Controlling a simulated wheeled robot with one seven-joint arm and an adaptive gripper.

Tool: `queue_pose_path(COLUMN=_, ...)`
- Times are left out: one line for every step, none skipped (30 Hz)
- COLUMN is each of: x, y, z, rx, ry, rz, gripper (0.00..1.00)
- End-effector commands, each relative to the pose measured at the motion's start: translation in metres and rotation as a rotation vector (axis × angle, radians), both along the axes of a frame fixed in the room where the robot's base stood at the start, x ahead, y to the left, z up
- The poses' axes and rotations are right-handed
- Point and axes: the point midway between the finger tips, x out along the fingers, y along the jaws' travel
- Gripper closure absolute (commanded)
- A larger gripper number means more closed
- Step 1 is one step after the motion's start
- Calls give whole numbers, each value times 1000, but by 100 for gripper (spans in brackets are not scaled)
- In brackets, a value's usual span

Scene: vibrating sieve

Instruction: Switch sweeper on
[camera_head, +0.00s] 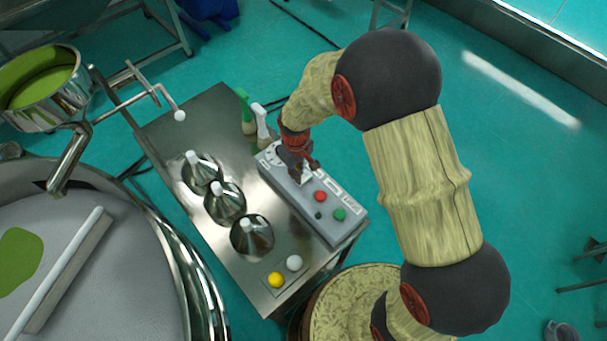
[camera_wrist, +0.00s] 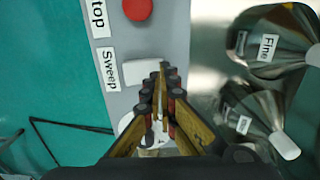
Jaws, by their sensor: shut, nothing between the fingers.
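The grey control box (camera_head: 334,231) sits on the right edge of the metal table and carries a red button (camera_head: 320,196) and a green button (camera_head: 339,214). In the wrist view, a label reading "Sweep" (camera_wrist: 109,69) lies beside a white switch (camera_wrist: 141,72). The red button also shows there at the top (camera_wrist: 137,9). My gripper (camera_head: 303,172) is over the far half of the box. In the wrist view, my gripper (camera_wrist: 163,72) is shut and empty, its tips just right of the switch. I cannot tell whether they touch it. My fingers partly hide another pale part below.
Three metal cones (camera_head: 225,204) with white handles stand left of the box. Two spray bottles (camera_head: 262,125) stand behind it. Yellow and white knobs (camera_head: 276,279) are at the table's near end. The round sieve (camera_head: 135,262), with a long pale bar, fills the lower left.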

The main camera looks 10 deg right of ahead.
Motion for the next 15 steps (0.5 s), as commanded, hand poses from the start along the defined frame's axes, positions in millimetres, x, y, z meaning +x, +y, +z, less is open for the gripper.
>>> queue_pose_path(x=0, y=0, z=6, rx=0, ry=0, rz=0, gripper=100)
queue_pose_path(x=0, y=0, z=8, rx=0, ry=0, rz=0, gripper=100)
queue_pose_path(x=0, y=0, z=11, rx=0, ry=0, rz=0, gripper=100)
queue_pose_path(x=0, y=0, z=13, rx=-1, ry=1, rz=0, gripper=100)
queue_pose_path(x=0, y=0, z=15, rx=-1, ry=1, rz=0, gripper=100)
queue_pose_path(x=0, y=0, z=18, rx=-1, ry=1, rz=0, gripper=100)
queue_pose_path(x=0, y=0, z=20, rx=-1, ry=1, rz=0, gripper=100)
queue_pose_path(x=0, y=0, z=22, rx=-1, ry=1, rz=0, gripper=100)
queue_pose_path(x=0, y=0, z=25, rx=-1, ry=1, rz=0, gripper=100)
queue_pose_path(x=0, y=0, z=27, rx=0, ry=0, rz=0, gripper=100)
queue_pose_path(x=0, y=0, z=30, rx=0, ry=0, rz=0, gripper=100)
queue_pose_path(x=0, y=0, z=33, rx=0, ry=0, rz=0, gripper=100)
queue_pose_path(x=0, y=0, z=35, rx=0, ry=0, rz=0, gripper=100)
queue_pose_path(x=0, y=0, z=37, rx=0, ry=0, rz=0, gripper=100)
queue_pose_path(x=0, y=0, z=40, rx=0, ry=0, rz=0, gripper=100)
